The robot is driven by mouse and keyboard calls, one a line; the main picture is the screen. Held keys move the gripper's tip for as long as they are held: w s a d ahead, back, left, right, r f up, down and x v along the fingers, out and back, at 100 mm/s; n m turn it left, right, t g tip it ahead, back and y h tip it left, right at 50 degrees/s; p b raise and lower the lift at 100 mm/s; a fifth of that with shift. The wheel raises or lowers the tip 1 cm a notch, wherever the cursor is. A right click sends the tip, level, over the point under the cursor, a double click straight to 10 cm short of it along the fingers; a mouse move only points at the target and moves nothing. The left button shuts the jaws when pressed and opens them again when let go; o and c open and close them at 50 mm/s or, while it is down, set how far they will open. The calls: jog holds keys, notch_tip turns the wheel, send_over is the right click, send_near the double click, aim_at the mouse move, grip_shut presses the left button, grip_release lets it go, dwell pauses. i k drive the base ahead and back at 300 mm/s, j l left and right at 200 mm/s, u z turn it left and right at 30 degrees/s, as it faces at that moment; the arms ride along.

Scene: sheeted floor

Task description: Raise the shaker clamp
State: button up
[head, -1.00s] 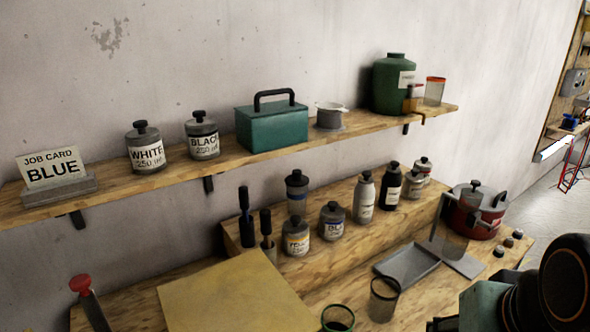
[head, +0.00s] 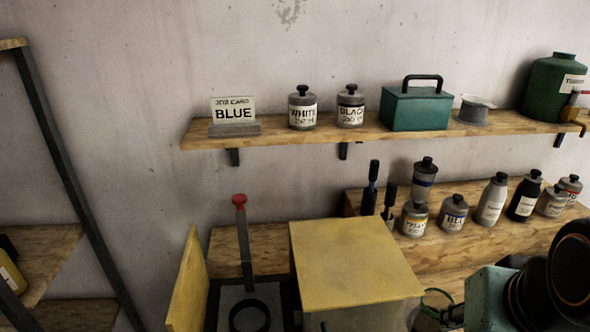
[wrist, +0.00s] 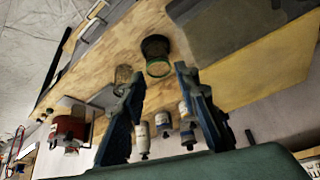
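The shaker stands at the bottom middle of the head view. It has a yellow box (head: 350,265), a yellow side panel (head: 188,285) standing at its left, and a dark bay between with a black ring (head: 249,316). The clamp is a grey upright bar (head: 244,245) topped by a red knob (head: 239,200), at the back of the bay. Its lower end is hard to make out. My gripper (wrist: 160,75) is open and empty in the wrist view, its two blue fingers apart. In the head view only my arm shows, at lower right, right of the shaker.
A green-rimmed cup (head: 436,302) stands right of the box, close to my arm. Paint bottles, including a blue-labelled one (head: 453,213), stand on a wooden step behind. A wall shelf (head: 200,138) holds a BLUE job card (head: 233,112). A dark post (head: 65,165) stands at left.

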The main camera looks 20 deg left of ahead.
aim_at(238, 200)
jog(key=k+j+u, duration=0.1)
jog(key=u, duration=1.2)
